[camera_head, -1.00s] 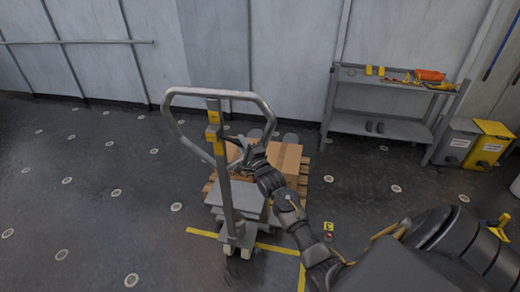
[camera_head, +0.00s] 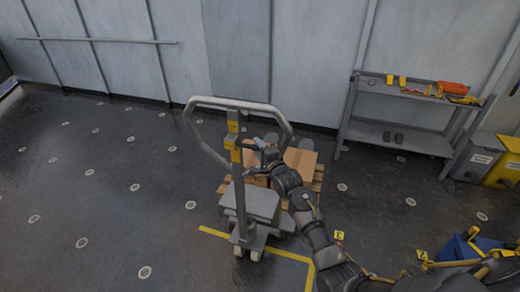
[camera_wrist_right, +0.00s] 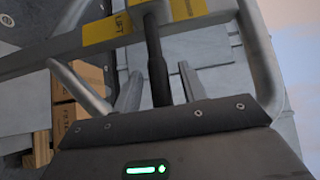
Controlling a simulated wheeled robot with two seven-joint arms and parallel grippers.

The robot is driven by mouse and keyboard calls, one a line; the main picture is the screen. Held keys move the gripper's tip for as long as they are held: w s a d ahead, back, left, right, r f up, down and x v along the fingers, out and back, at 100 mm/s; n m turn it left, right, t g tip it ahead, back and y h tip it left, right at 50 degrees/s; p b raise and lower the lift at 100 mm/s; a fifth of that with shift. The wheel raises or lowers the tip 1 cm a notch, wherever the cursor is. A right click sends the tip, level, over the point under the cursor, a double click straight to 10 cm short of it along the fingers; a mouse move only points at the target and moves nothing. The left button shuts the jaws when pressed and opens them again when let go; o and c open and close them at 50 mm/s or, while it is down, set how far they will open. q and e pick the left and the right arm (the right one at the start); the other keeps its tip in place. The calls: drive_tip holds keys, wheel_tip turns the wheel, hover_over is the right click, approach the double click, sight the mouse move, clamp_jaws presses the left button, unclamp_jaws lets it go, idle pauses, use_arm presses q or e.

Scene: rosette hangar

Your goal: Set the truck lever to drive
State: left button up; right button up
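The pallet truck has a grey column with a loop handle (camera_head: 237,103) and yellow labels, and stands left of my right arm in the head view. Its black lever (camera_wrist_right: 157,68) shows in the right wrist view beside a yellow LIFT label (camera_wrist_right: 110,30). My right gripper (camera_head: 262,150) is close to the right side of the column, under the loop. In the wrist view its fingers (camera_wrist_right: 158,90) are apart, one on each side of the lever, with gaps showing. My left gripper is not in view.
A cardboard box (camera_head: 295,165) on a wooden pallet lies behind the truck. A grey shelf (camera_head: 400,135) with tools stands at the back wall. Grey and yellow bins (camera_head: 503,165) are at the right. A blue container (camera_head: 462,250) is lower right. The floor at left is clear.

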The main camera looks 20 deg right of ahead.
drive_tip(key=shift+s+d+f, duration=0.1)
drive_tip(key=shift+s, duration=0.4)
use_arm(q)
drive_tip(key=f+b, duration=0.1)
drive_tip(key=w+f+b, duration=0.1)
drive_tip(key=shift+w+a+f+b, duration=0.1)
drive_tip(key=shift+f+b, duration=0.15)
drive_tip(key=shift+b, duration=0.05)
use_arm(e)
drive_tip(key=s, duration=0.9)
drive_tip(key=shift+s+d, duration=0.4)
drive_tip(key=shift+d, duration=0.05)
